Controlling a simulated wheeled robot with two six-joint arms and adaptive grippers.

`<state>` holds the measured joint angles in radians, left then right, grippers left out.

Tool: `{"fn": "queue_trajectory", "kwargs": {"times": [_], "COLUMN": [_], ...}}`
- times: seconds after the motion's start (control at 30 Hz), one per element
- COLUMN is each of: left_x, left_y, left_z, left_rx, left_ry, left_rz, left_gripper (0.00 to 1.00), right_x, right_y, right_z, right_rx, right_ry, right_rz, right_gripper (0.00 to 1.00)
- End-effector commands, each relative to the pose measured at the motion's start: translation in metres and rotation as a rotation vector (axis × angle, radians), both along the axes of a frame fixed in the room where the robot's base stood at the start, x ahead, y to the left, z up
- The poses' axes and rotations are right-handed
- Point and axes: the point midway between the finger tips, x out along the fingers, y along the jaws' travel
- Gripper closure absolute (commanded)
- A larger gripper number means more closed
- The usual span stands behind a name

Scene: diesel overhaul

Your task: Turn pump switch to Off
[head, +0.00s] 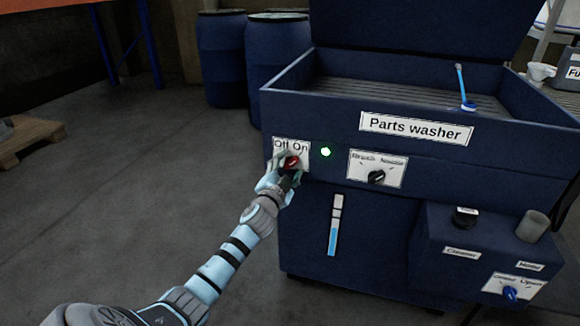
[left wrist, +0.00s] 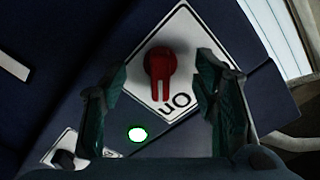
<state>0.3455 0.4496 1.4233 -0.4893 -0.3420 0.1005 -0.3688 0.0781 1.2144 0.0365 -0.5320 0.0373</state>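The red pump switch (head: 291,162) sits on a white "Off On" plate (head: 303,146) on the front of the blue parts washer. My left gripper (head: 279,174) is right at the plate and partly covers it in the head view. In the left wrist view the red switch (left wrist: 160,75) shows between the two spread fingers, with a gap on each side. The gripper is open. The switch's narrow end points toward the "On" lettering (left wrist: 177,101) side; "Off" is out of that view. A green lamp (head: 325,152) beside the plate is lit. My right gripper is not in view.
A second plate with a black knob (head: 376,177) is to the right. A "Parts washer" sign (head: 416,128) is above. A side box (head: 440,270) with a blue valve (head: 510,293) juts out at lower right. Blue barrels (head: 276,60) stand behind.

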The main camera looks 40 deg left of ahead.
Motion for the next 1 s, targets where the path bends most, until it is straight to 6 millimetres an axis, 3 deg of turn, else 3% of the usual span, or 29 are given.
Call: {"fn": "queue_trajectory", "kwargs": {"times": [0.03, 0.27, 0.47, 0.57, 0.7, 0.9, 1.0], "left_x": [0.000, 0.000, 0.000, -0.001, -0.001, -0.002, -0.002], "left_y": [0.000, 0.000, 0.000, 0.001, 0.003, 0.005, 0.006], "left_z": [0.000, 0.000, -0.002, -0.007, -0.009, 0.000, 0.000], "left_rx": [0.000, 0.000, -0.045, -0.318, -0.864, -1.406, -1.490], "left_ry": [0.000, 0.000, -0.017, -0.117, -0.307, -0.490, -0.520], "left_rz": [0.000, 0.000, 0.000, -0.003, -0.003, 0.001, 0.002], "left_gripper": [0.59, 0.95, 0.95, 0.95, 0.95, 0.95, 0.95], "right_x": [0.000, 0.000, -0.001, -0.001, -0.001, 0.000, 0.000], "right_y": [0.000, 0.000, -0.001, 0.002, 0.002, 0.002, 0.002], "right_z": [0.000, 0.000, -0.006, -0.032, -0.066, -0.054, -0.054], "right_rx": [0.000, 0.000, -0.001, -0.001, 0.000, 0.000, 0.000], "right_ry": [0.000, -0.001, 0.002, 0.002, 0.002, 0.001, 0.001], "right_rz": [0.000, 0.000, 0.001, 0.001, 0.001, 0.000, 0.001], "right_gripper": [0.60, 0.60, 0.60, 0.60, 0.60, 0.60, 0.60]}}
